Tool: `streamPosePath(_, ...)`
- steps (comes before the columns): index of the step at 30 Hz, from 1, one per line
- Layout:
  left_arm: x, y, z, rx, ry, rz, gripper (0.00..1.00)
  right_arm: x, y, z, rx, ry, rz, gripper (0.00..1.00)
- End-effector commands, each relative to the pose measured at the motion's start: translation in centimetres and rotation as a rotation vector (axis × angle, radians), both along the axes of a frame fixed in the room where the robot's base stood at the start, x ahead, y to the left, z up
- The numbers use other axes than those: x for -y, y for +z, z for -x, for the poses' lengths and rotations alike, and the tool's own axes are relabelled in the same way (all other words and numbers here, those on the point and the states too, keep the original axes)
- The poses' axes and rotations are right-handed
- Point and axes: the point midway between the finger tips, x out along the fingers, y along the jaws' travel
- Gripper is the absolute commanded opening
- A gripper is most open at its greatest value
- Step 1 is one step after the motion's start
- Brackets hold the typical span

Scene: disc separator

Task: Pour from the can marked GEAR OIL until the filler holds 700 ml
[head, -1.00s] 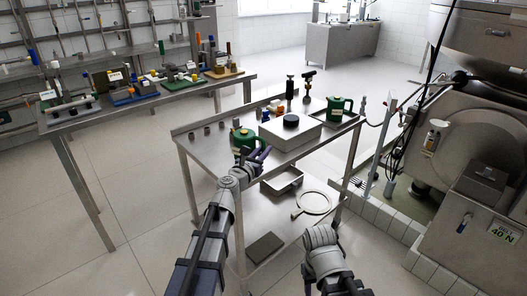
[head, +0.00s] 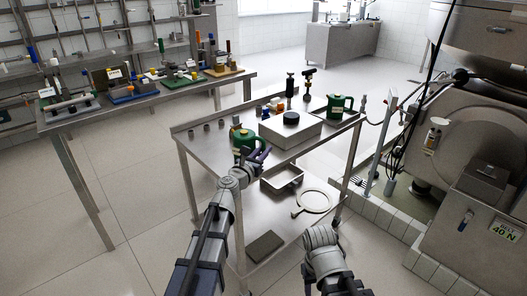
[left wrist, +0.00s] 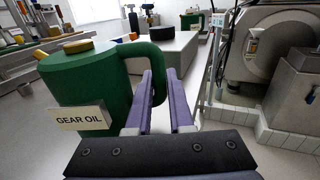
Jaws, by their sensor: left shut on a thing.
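The green can marked GEAR OIL (left wrist: 85,85) fills the left of the left wrist view, upright, with a yellow cap on top and its label facing me. It also shows in the head view (head: 244,140), at the near left of the steel cart. My left gripper (left wrist: 160,92) is shut on the can's green handle; it also shows in the head view (head: 262,155). A small pale cup with an orange band (head: 433,134), possibly the filler, is on the big machine at the right; its level cannot be read. My right gripper is not visible.
The cart top (head: 205,148) also carries a grey box with a black disc (head: 291,119), another green can (head: 340,105) and several small parts. A pale ring (head: 315,201) and tray lie on the lower shelf. Posts and hanging cables stand between cart and machine (head: 470,140).

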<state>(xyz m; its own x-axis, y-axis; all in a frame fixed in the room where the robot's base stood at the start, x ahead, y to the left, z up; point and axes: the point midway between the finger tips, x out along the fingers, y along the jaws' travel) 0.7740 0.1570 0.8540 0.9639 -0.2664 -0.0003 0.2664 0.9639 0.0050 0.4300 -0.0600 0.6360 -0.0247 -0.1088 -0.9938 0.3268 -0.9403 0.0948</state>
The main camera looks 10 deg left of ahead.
Motion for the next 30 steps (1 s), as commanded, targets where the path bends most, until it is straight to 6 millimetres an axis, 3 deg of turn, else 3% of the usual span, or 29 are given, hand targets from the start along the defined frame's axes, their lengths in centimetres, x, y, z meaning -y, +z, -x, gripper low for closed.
streamPosePath(1,0.0,0.1,0.0,0.000,0.000,-0.001,0.00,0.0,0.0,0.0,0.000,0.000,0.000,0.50)
streamPosePath(2,0.0,0.1,0.0,0.000,0.000,-0.001,0.21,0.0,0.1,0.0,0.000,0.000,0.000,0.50)
streamPosePath(11,0.0,0.0,0.0,0.000,0.000,0.000,0.55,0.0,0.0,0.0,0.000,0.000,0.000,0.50)
streamPosePath(21,-0.1,0.0,0.3,0.000,0.001,0.000,0.55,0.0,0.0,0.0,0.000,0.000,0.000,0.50)
streamPosePath(30,-0.8,0.0,3.3,0.000,0.001,0.000,0.55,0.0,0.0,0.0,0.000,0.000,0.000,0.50)
